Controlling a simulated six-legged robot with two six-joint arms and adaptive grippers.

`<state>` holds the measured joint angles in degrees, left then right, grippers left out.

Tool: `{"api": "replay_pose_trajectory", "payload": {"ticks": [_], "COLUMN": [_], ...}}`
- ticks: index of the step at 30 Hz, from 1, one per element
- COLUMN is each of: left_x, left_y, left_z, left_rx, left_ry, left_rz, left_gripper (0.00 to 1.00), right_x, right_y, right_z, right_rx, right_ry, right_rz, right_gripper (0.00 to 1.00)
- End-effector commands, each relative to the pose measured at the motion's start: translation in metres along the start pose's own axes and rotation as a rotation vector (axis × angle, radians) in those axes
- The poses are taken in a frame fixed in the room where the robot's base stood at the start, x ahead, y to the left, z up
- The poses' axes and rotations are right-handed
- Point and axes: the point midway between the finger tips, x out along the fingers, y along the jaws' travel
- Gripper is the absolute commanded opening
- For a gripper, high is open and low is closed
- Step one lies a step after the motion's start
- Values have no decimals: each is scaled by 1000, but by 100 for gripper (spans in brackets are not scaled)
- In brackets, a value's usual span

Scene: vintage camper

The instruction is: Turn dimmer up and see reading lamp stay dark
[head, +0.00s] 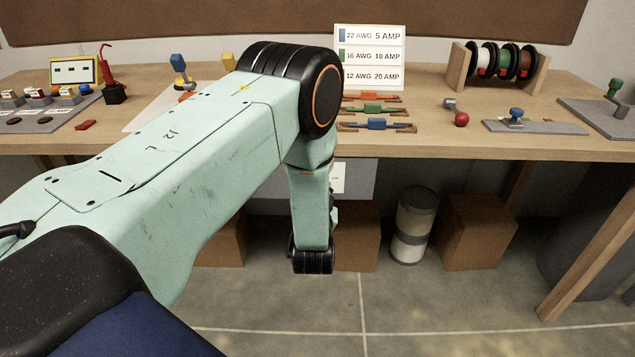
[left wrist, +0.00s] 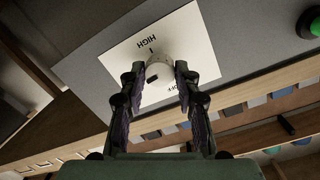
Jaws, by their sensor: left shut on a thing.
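The dimmer is a small white knob (left wrist: 159,64) on a white plate (left wrist: 122,52) marked HIGH and OFF, in the left wrist view. My left gripper (left wrist: 161,72) is shut on the knob, one dark finger on each side. A dark mark shows on the knob's near side, but I cannot tell its exact setting. In the head view, my left arm reaches over the bench and bends down in front of it; its fingers are hidden there. A white plate (head: 338,178) on the grey panel (head: 358,180) partly shows behind the arm. No reading lamp is recognisable. My right gripper is not in view.
A green button (left wrist: 308,24) sits right of the dimmer plate. The wooden bench (head: 450,140) holds a wire spool rack (head: 457,68), an amp chart (head: 370,57) and several coloured parts. Cardboard boxes (head: 478,232) and a striped bin (head: 414,225) stand below.

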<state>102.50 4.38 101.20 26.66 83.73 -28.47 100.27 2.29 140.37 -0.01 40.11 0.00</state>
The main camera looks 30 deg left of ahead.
Motion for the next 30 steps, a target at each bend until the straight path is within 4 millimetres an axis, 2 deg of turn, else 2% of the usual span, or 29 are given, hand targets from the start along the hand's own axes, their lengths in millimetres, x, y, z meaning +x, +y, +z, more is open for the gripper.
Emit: {"api": "replay_pose_trajectory", "payload": {"ticks": [12, 30], "left_x": [1, 1], "left_y": [-1, -1], "left_z": [-3, -3], "left_rx": [392, 958], "left_ry": [-20, -52], "left_rz": [-36, -85], "left_gripper": [0, 0], "right_x": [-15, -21], "right_y": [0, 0], "right_z": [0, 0], "right_rx": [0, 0], "right_ry": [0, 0], "right_rz": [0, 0], "right_gripper": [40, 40]}}
